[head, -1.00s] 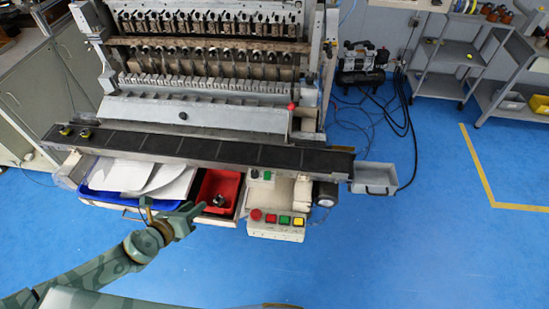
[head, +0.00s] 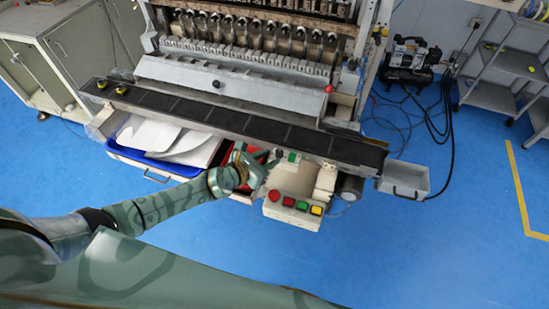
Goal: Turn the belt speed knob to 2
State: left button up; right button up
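A small white switch box (head: 291,156) with a green button and a small dark part is fixed under the front edge of the winder's belt (head: 235,120). The dark part may be the belt speed knob; its scale is too small to read. My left gripper (head: 267,165) reaches in from the left, just left of and below this box. Its fingers look apart, with nothing seen between them. Whether a fingertip touches the box cannot be told. My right gripper is not in view.
Below stands a button box (head: 292,210) with red, green and yellow buttons. A blue tray (head: 150,160) with white sheets is left of my gripper, and a red bin (head: 226,152) is partly hidden behind it. A grey metal tray (head: 404,181) juts out right. The blue floor in front is clear.

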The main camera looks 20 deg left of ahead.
aim_at(277, 154)
pick_arm(q)
jog(key=b+x, duration=0.1)
jog(key=x, duration=0.2)
jog(key=shift+w+d+f, duration=0.1)
jog(key=c, duration=0.7)
